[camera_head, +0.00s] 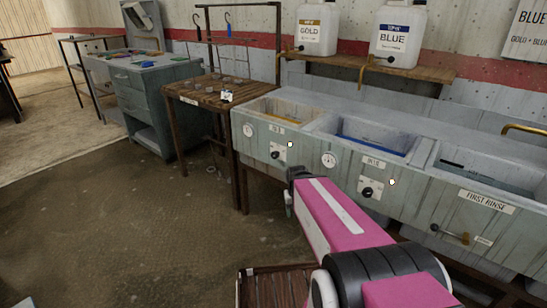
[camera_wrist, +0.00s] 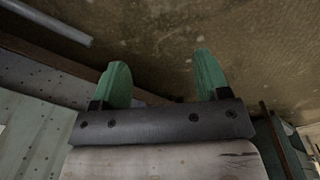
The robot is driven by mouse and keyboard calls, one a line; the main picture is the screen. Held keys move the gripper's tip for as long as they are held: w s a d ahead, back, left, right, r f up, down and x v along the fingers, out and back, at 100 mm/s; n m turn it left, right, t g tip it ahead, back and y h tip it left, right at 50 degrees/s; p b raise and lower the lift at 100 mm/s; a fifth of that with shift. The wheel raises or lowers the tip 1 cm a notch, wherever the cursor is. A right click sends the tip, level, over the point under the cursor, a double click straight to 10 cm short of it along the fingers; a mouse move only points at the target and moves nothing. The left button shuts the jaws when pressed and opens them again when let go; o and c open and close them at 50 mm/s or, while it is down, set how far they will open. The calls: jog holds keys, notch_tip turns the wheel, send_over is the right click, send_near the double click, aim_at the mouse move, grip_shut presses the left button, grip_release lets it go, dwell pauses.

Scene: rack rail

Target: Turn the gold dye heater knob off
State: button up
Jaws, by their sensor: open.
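The gold dye heater knob (camera_head: 275,155) is a small black dial on a pale plate. It sits on the front of the gold vat (camera_head: 262,133), the left basin of the long trough. A small pale-yellow lamp (camera_head: 290,144) shows beside it and looks lit. The knob's exact pointer angle is too small to read. My gripper (camera_head: 289,203) is in front of the trough, below and right of the knob and apart from it. In the wrist view my gripper (camera_wrist: 157,80) shows two green fingers spread wide with nothing between them. The knob is not recognisable in that view.
The blue vat's knob (camera_head: 367,192) and lamp (camera_head: 391,182) are further right, beyond a dial gauge (camera_head: 328,160). Another gauge (camera_head: 249,129) is left of the gold knob. A wooden table (camera_head: 205,98) stands left of the trough. The floor (camera_head: 110,220) at left is clear.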

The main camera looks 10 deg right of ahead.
jog(key=w+d+t+h, duration=0.1)
jog(key=w+h, duration=0.4)
jog(key=w, duration=0.2)
jog(key=n+t+h, duration=0.2)
jog(key=t+h, duration=0.4)
jog(key=t, duration=0.7)
send_near(273, 155)
jog(key=x, duration=1)
jog(key=shift+w+d, duration=0.1)
jog(key=shift+d, duration=0.05)
jog(key=c, duration=0.9)
